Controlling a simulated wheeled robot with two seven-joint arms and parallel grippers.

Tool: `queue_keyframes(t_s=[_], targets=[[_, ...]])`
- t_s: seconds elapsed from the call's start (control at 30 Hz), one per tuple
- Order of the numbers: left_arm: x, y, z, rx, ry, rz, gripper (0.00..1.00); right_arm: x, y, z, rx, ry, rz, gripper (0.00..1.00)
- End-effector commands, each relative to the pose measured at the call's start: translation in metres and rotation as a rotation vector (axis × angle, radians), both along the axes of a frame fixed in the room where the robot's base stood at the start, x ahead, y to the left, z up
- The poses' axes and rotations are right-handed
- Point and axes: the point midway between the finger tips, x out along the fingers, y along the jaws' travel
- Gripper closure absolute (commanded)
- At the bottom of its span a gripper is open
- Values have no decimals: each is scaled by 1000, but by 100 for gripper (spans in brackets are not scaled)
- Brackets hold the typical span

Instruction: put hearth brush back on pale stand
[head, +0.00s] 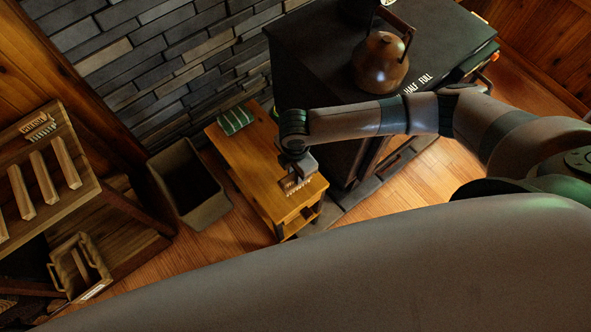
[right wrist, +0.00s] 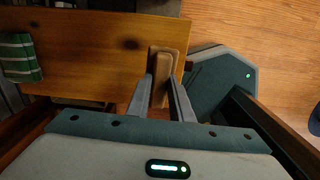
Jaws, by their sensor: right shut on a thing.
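My right gripper (head: 297,174) is over the near end of a small wooden side table (head: 252,170). It is shut on the hearth brush (head: 292,188), whose pale bristle edge shows beneath the gripper. In the right wrist view the brush is a tan wooden block (right wrist: 164,62) between the two fingers (right wrist: 160,88), over the table's edge. I cannot tell whether the brush touches the tabletop. I cannot pick out the pale stand with certainty. My left gripper is not in view.
A green striped cloth (head: 235,120) lies at the table's far end. A dark stove (head: 315,75) with a brown kettle (head: 381,62) stands to the right. A dark open bin (head: 188,184) stands left of the table.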

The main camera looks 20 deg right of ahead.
Motion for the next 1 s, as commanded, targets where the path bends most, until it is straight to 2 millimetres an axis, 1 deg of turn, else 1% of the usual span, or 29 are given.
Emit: queue_keyframes(t_s=[0.1, 0.6, 0.8, 1.0], targets=[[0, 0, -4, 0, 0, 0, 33, 0, 0, -9, 1, 0, -1, 100], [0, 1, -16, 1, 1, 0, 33, 0, 0, -35, 0, -1, 0, 100], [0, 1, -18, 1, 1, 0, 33, 0, 0, -40, 1, -1, 0, 100], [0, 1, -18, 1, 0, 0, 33, 0, 0, -41, 1, -1, 0, 100]])
